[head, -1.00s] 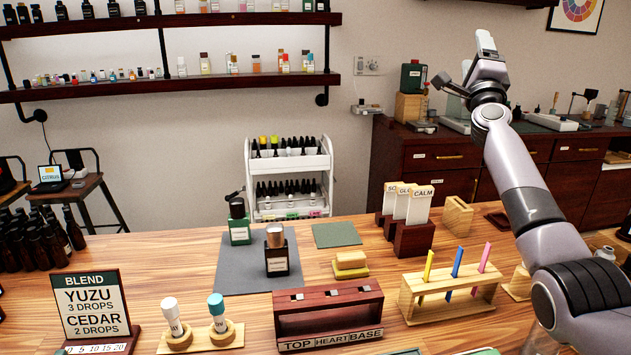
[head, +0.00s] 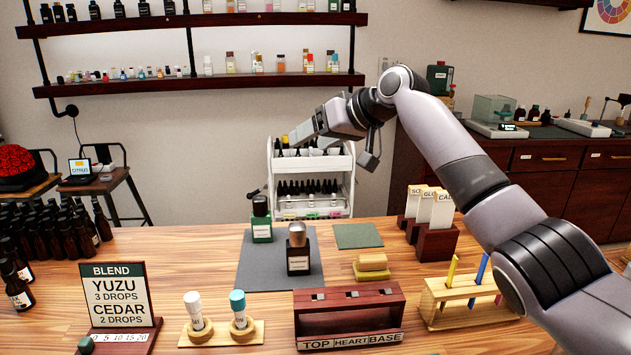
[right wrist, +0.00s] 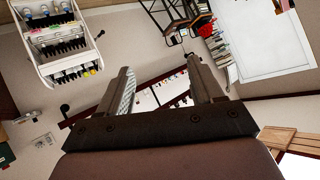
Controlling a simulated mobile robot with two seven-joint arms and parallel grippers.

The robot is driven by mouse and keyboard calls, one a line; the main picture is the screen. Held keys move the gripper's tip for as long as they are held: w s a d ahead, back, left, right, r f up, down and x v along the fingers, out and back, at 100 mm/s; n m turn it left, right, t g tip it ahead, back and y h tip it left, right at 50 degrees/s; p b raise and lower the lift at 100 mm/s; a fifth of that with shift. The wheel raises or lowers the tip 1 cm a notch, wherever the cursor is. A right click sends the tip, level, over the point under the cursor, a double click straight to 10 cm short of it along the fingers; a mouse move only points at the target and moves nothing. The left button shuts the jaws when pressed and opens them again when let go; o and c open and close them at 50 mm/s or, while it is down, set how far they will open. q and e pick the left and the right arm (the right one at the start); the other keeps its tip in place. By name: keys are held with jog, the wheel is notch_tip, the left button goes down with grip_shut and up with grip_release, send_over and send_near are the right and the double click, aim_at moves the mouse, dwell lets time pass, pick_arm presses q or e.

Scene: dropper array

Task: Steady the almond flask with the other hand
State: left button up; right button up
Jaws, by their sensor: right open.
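A dark flask with a rounded brownish cap (head: 298,252) stands upright on the grey mat (head: 262,275). A green bottle with a black cap (head: 261,222) stands upright just behind it to the left. Their labels are too small to read, so I cannot tell which is the almond flask. My right gripper (head: 330,148) is raised above and behind the flasks in the head view, touching neither. In the right wrist view its two fingers (right wrist: 160,72) are apart with nothing between them. My left gripper is not in view.
A dark red rack (head: 348,312) and a stand with two capped vials (head: 222,335) are at the front. A yellow block stack (head: 371,267), a green mat (head: 358,236) and a card holder (head: 436,242) are to the right. A white bottle cart (head: 312,175) stands behind the table.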

aim_at(298, 225)
jog(key=s+f+n+g+h, duration=0.4)
jog(key=s+f+g+h, duration=0.15)
jog(key=s, duration=0.25)
jog(key=shift+t, duration=0.25)
jog(key=x, duration=0.7)
jog(key=a+x, duration=0.1)
jog(key=x, duration=0.2)
jog(key=shift+w+a+f, duration=0.15)
jog(key=shift+w, duration=0.2)
jog(key=shift+w+a+f, duration=0.1)
jog(key=shift+w+f, duration=0.1)
jog(key=shift+f, duration=0.45)
